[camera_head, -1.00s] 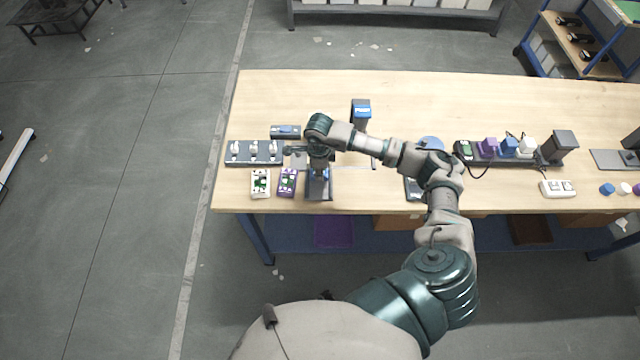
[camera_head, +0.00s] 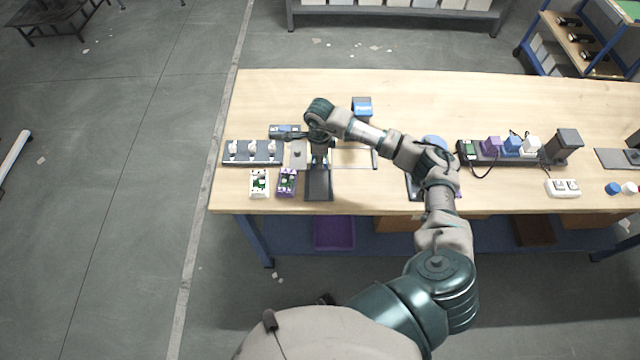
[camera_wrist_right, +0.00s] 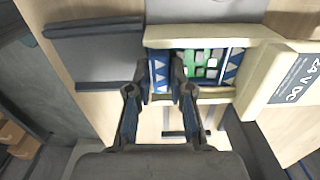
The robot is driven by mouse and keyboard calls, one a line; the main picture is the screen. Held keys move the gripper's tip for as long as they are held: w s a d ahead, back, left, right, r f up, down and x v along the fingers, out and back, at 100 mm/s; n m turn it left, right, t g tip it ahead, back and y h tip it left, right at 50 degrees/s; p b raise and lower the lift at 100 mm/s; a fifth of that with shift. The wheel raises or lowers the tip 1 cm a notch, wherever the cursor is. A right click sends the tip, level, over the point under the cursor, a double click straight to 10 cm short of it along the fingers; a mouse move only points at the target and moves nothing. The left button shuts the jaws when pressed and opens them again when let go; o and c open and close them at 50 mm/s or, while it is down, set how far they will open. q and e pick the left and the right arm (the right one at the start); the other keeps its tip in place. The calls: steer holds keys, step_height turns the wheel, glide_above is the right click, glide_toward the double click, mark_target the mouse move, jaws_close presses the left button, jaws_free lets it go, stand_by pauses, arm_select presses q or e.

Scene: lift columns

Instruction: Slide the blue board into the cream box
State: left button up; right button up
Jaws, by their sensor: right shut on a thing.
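My right gripper (camera_head: 318,140) reaches over the left part of the bench and hides most of what lies under it. In the right wrist view its two fingers (camera_wrist_right: 160,75) are closed on the near end of the blue board (camera_wrist_right: 214,62), which carries green and white parts. The board lies between two walls of the cream box (camera_wrist_right: 215,35), with its gripped end at the open side. The box's panel with a "24 V DC" label (camera_wrist_right: 297,80) is at the right. How deep the board sits cannot be told. My left gripper is not in view.
A bare dark tray (camera_head: 318,186) lies in front of the gripper. Beside it are a purple box (camera_head: 287,182) and a white box (camera_head: 259,184) with green boards. A dark strip with white parts (camera_head: 252,152) is at left. The back of the bench (camera_head: 300,88) is clear.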

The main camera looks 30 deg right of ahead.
steer(key=o, duration=0.8)
steer(key=shift+r+p, duration=1.8)
steer(key=shift+r, duration=1.25)
steer(key=shift+f, duration=0.1)
